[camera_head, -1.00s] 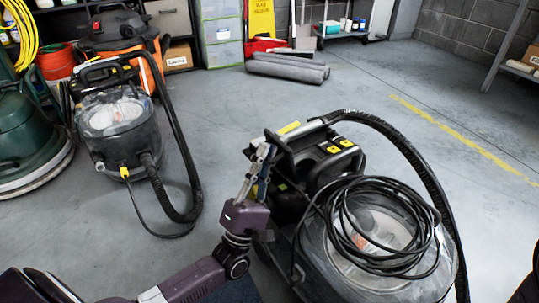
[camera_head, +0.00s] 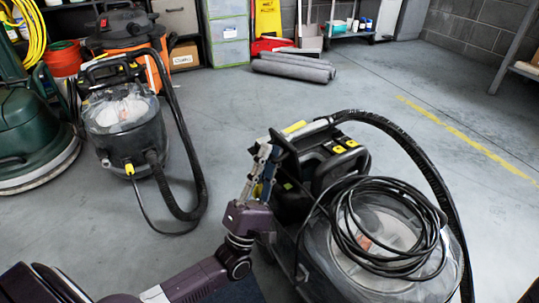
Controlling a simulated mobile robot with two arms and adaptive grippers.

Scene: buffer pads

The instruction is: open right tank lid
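A black carpet-cleaning machine (camera_head: 328,165) stands close in front of me at the lower right. Its clear tank lid (camera_head: 392,228) lies under a coiled black cable (camera_head: 425,222) and looks closed. My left gripper (camera_head: 270,150) points up at the machine's left side, beside its black handle frame. Its fingers overlap the dark housing, and I cannot tell whether they touch it or are shut on it. My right gripper is not in view.
A second similar machine (camera_head: 125,130) with a hose stands at the left, next to a green floor machine (camera_head: 30,125). Grey rolls (camera_head: 292,67) lie at the back. The floor between is clear.

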